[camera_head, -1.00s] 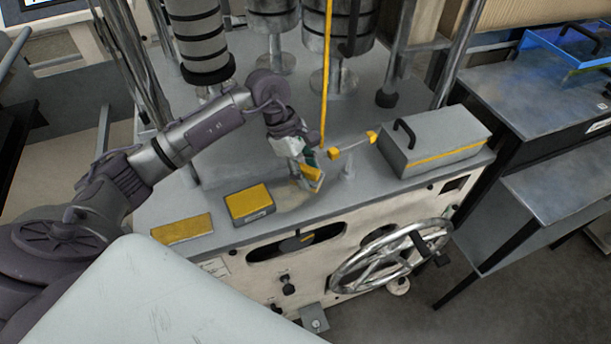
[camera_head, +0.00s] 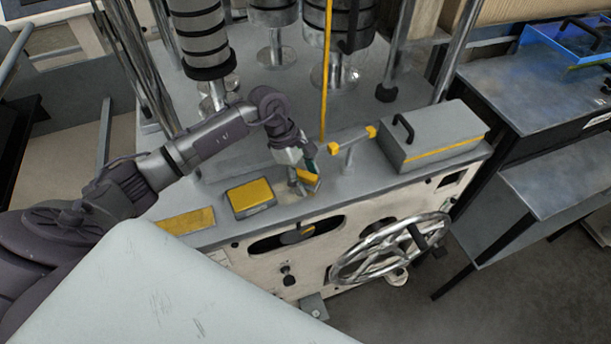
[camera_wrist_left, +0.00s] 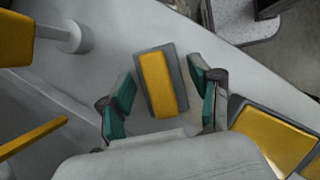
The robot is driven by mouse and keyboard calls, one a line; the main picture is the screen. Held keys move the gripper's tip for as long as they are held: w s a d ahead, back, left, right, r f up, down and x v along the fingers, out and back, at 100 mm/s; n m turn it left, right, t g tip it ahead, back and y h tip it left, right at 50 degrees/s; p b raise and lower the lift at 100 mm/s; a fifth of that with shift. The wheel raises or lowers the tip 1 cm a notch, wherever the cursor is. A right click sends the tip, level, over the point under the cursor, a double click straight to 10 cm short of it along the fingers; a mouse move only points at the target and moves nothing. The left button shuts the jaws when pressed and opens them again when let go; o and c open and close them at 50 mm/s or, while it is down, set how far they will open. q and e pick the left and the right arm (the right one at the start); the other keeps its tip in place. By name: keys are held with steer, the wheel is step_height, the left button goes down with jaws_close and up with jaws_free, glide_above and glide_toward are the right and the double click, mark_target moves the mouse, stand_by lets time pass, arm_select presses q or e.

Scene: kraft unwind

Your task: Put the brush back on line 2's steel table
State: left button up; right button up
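The brush (camera_wrist_left: 158,82) has a yellow top with grey edges. In the left wrist view it lies between the teal-padded fingers of my left gripper (camera_wrist_left: 163,88), lined up with them. In the head view the brush (camera_head: 308,177) shows as a small yellow piece at the tips of my left gripper (camera_head: 302,168), low over the grey steel table (camera_head: 215,172) near its front edge. My right gripper is not in view.
A yellow-topped block (camera_head: 250,195) and a flat yellow plate (camera_head: 187,221) lie left of the gripper. A yellow-ended roller on a post (camera_head: 352,141) and a grey case (camera_head: 435,137) stand to its right. A handwheel (camera_head: 390,248) projects from the front; metal rollers stand behind.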

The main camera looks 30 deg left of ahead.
arm_select(q)
steer(key=shift+r, duration=0.1)
steer(key=shift+r, duration=0.15)
steer(key=b+v, duration=0.4)
steer(key=v, duration=0.7)
steer(key=shift+a+r, duration=0.15)
steer(key=shift+r, duration=0.25)
